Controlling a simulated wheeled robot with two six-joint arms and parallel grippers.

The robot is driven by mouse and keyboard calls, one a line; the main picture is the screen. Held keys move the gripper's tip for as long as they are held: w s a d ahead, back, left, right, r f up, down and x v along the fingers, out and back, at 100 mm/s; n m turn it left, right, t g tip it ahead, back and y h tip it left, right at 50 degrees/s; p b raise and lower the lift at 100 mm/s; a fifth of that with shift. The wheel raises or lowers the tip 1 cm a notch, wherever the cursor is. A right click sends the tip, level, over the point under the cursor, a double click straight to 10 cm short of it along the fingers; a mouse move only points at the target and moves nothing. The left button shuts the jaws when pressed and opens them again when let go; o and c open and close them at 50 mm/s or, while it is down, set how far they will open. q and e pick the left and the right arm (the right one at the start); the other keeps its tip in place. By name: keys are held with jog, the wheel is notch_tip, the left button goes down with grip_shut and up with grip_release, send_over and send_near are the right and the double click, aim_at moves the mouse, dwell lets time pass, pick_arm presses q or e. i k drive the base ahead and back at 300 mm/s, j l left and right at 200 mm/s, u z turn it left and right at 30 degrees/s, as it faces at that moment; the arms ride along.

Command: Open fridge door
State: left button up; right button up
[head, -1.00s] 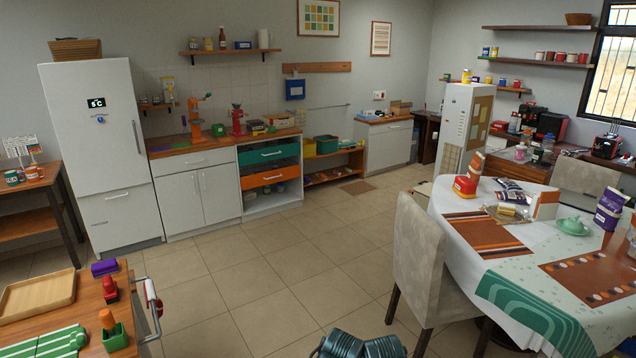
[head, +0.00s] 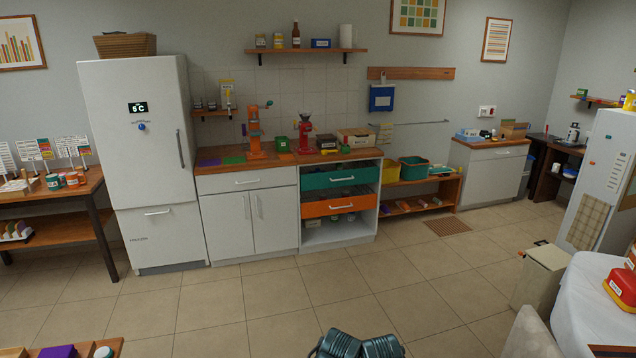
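The white fridge (head: 131,98) stands at the left against the back wall. Its tall upper door is shut, with a dark display reading 5°C, a blue round magnet and a vertical handle (head: 180,149) on its right side. Below it a lower drawer front with a short horizontal handle (head: 157,212) is also shut. A dark teal part of my own body shows at the bottom centre. Neither of my grippers can be made out, and nothing of mine touches the fridge.
A wooden table (head: 62,228) with small signs and jars stands left of the fridge. A white cabinet (head: 248,219) adjoins it on the right. The tiled floor (head: 270,292) in front is clear. A wooden top edge shows bottom left, a white table (head: 597,300) bottom right.

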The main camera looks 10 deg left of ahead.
aim_at(152, 166)
jog(key=i+u, duration=0.35)
jog(key=i, duration=0.55)
jog(key=i+l+u, duration=0.15)
jog(key=i+u, duration=0.2)
jog(key=i, duration=0.6)
jog(key=i+j, duration=0.2)
jog(key=i, duration=0.35)
jog(key=i+j, duration=0.2)
jog(key=i, duration=0.3)
jog(key=i+j, duration=0.15)
jog(key=i, duration=0.4)
jog(key=i+j+z, duration=0.3)
jog(key=i+j, duration=0.25)
jog(key=j, duration=0.1)
